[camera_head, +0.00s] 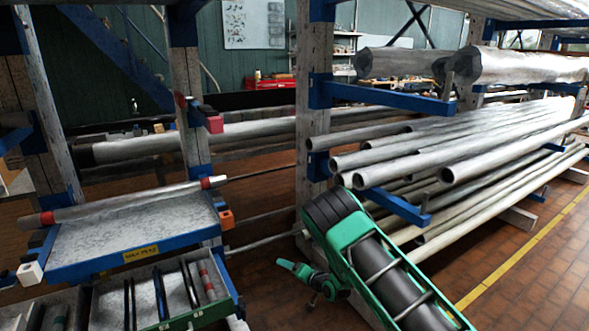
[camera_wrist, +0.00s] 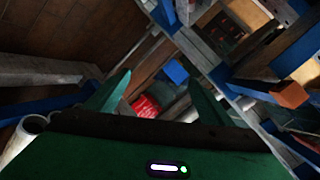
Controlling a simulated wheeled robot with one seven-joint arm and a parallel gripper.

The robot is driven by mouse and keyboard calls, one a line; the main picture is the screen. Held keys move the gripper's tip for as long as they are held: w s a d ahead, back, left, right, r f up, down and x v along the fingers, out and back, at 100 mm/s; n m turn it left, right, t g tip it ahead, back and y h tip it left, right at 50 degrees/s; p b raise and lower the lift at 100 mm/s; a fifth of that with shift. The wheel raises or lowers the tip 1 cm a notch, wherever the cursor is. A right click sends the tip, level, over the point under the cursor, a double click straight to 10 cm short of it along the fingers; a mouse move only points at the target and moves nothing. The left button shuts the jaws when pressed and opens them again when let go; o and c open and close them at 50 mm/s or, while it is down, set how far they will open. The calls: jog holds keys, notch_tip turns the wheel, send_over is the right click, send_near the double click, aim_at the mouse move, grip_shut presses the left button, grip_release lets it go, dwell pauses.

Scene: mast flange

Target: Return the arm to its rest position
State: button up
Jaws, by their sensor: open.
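My gripper (camera_wrist: 159,72) shows in the wrist view, with its two green fingers spread wide apart on a dark green body. The jaws are open, and I see nothing held between them. A red object (camera_wrist: 146,106) shows between the fingers, beyond them; I cannot tell how far off it is. A pale pipe with an open end (camera_wrist: 34,125) shows at the lower left of the wrist view.
Long grey pipes (camera_head: 470,152) lie on blue rack arms at the right. A blue-edged shelf (camera_head: 130,235) stands at the left, above an open drawer (camera_head: 105,310) of tools. Upright rack posts (camera_head: 313,130) stand in the middle. Tiled floor (camera_head: 540,260) is clear at lower right.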

jog(key=s+d+r+g+h, duration=0.1)
jog(key=s+d+r+h, duration=0.2)
jog(key=d+r, duration=0.85)
jog(key=s+d+r+g+h, duration=0.25)
jog(key=d+r, duration=0.65)
jog(key=d, duration=0.6)
jog(key=s+d+r+g+h, duration=0.1)
jog(key=s+d+r, duration=0.35)
jog(key=s, duration=0.45)
jog(key=s+d+r+m+g+h, duration=0.1)
jog(key=s+d+r, duration=0.3)
jog(key=s, duration=0.5)
jog(key=s+d+r+g+h, duration=0.1)
jog(key=s+d+r+g, duration=0.15)
jog(key=s+d, duration=0.45)
jog(key=s+r+m+g, duration=0.1)
jog(key=s+r+g, duration=0.1)
jog(key=s, duration=2.3)
jog(key=shift+a+r+m+g+y, duration=0.15)
jog(key=shift+r+m+g+y, duration=0.25)
jog(key=shift+r, duration=0.3)
